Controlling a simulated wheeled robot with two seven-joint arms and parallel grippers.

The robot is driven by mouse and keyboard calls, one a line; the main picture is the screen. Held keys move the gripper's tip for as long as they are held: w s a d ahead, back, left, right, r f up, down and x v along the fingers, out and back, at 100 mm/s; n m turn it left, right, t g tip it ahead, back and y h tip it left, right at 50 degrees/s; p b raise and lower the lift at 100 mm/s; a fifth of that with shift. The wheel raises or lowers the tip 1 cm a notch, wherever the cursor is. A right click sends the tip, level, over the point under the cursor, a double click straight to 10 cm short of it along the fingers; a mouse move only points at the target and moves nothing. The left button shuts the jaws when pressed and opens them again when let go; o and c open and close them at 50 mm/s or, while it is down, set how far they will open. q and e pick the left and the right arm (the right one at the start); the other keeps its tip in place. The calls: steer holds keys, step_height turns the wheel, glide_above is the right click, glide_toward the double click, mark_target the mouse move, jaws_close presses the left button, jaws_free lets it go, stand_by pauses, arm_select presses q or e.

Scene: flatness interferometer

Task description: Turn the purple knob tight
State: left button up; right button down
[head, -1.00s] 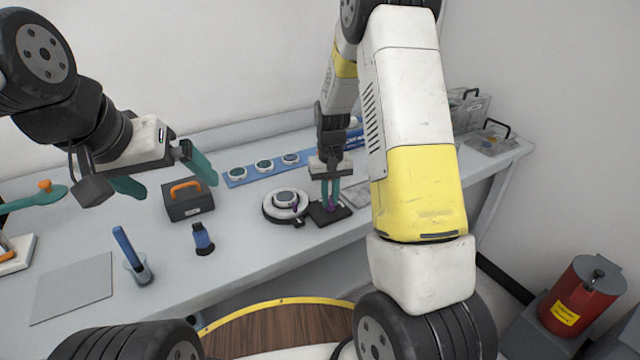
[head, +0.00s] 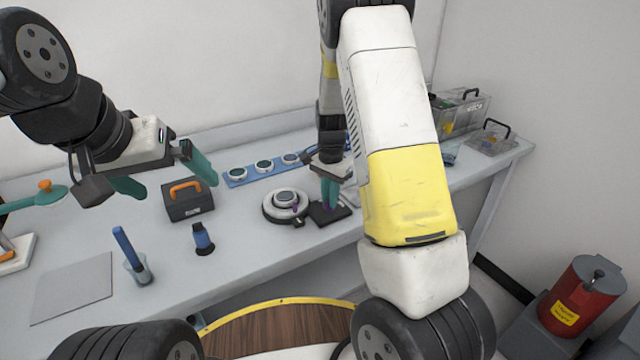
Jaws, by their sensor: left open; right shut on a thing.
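The purple knob (head: 330,208) is a small piece on a dark square base (head: 331,214) near the middle of the table. My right gripper (head: 331,196) points down from above with its teal fingers shut on the knob, which they mostly hide. My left gripper (head: 165,178) is open and empty, held in the air above the left part of the table.
A blue strip with several discs (head: 264,168) lies behind. A grey mat (head: 72,288) lies at front left.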

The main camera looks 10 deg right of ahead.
steer(key=shift+m, duration=1.5)
steer(key=c, duration=1.4)
jaws_free()
steer(key=shift+r, duration=3.95)
